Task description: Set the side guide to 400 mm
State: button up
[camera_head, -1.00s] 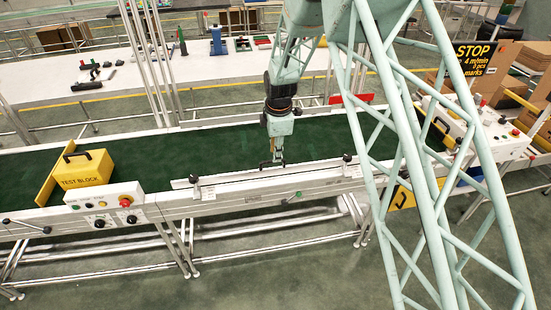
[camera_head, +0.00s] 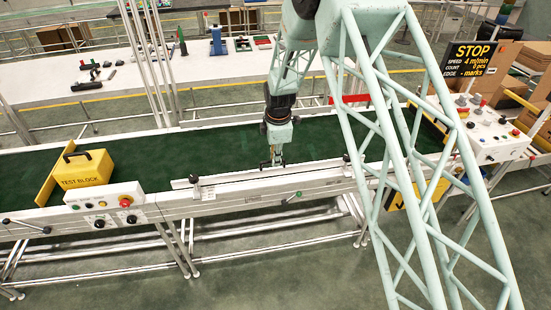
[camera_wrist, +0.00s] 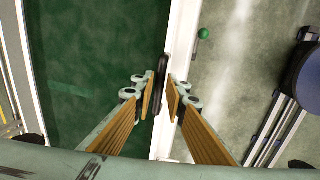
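The side guide (camera_head: 222,178) is a long pale rail along the near edge of the green conveyor belt. It carries black-topped posts (camera_head: 193,180). My gripper (camera_head: 272,164) points down at the middle of the guide. In the wrist view, my gripper's two wood-coloured finger pads (camera_wrist: 161,92) stand on either side of a black handle (camera_wrist: 163,70) at the guide. Narrow gaps seem to show between pads and handle. A green-knobbed lever (camera_head: 293,197) sits on the front of the frame; its knob also shows in the wrist view (camera_wrist: 203,34). No width scale is readable.
A yellow test block (camera_head: 85,168) stands on the belt at left, behind a control box (camera_head: 105,202) with a red button. A sign (camera_head: 471,57) reads STOP, 4 m/min, 0 pcs. Another control panel (camera_head: 493,137) stands at right. The belt around my gripper is clear.

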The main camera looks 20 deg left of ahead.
grip_shut()
jog(key=shift+w+a, duration=0.5)
jog(key=shift+w, duration=0.4)
jog(key=shift+o, duration=2.1)
grip_release()
jog(key=shift+r, duration=0.15)
notch_tip(320, 180, up, 12)
jog(key=s+d, duration=0.1)
jog(key=s, duration=0.1)
jog(key=shift+f, duration=0.25)
